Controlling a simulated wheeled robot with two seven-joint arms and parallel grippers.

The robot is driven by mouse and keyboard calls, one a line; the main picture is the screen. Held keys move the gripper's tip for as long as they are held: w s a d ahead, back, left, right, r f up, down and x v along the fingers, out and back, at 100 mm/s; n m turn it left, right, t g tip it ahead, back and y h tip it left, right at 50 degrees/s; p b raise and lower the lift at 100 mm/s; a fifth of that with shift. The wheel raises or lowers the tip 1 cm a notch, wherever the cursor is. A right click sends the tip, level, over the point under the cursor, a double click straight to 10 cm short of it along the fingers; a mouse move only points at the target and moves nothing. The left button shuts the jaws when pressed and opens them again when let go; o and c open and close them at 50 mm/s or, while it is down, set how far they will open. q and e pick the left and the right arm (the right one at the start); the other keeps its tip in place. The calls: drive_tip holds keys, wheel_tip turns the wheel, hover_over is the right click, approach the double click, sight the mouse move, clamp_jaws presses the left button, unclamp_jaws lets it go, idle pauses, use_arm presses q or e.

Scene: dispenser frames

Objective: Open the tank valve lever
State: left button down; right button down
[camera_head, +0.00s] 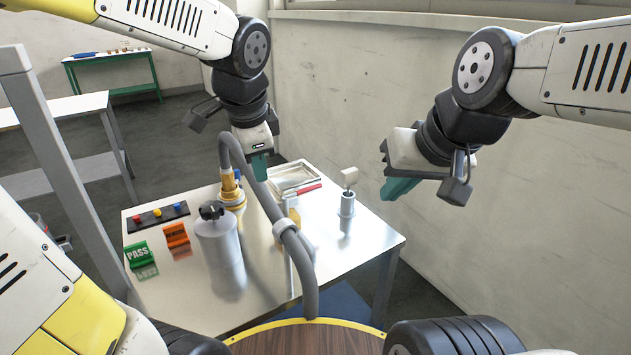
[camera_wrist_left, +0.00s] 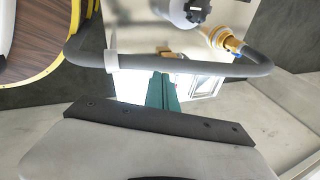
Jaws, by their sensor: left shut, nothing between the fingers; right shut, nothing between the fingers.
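A pale grey tank (camera_head: 218,250) stands upright on the metal table, with a black valve piece (camera_head: 211,210) on top. The tank also shows at the top of the left wrist view (camera_wrist_left: 178,10). A clear lever shape cannot be made out. A brass fitting (camera_head: 229,185) on a round base stands behind the tank, with a grey hose (camera_head: 262,190) joined to it. My left gripper (camera_head: 259,168) is shut and empty above the table, behind and right of the tank, apart from it. Its teal fingers show in the left wrist view (camera_wrist_left: 163,92). My right gripper (camera_head: 398,189) is shut and empty, right of the table.
The hose arches across the table's middle. A small cylinder with a white top (camera_head: 348,190), a metal tray (camera_head: 292,176), a button panel (camera_head: 157,217), a green PASS sign (camera_head: 140,255) and an orange sign (camera_head: 176,237) stand on the table (camera_head: 370,243). A wall (camera_head: 340,110) is behind.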

sight(305, 190)
use_arm(q)
drive_tip(key=w+d+f+m+y, duration=0.1)
drive_tip(key=w+d+f+m, duration=0.3)
drive_tip(key=d+m, duration=0.4)
drive_tip(key=w+d+f+m+y, duration=0.1)
drive_tip(key=w+d+f+m, duration=0.2)
drive_tip(key=w+d+m, duration=0.2)
drive_tip(key=d+m, duration=0.3)
drive_tip(key=shift+w+f+t+y, duration=0.3)
drive_tip(key=shift+w+f, duration=0.05)
drive_tip(key=shift+w, duration=0.05)
drive_tip(key=w+a+f, duration=0.4)
drive_tip(key=w+f, duration=0.3)
drive_tip(key=f, duration=0.1)
drive_tip(key=shift+w+f, duration=0.1)
drive_tip(key=shift+w, duration=0.1)
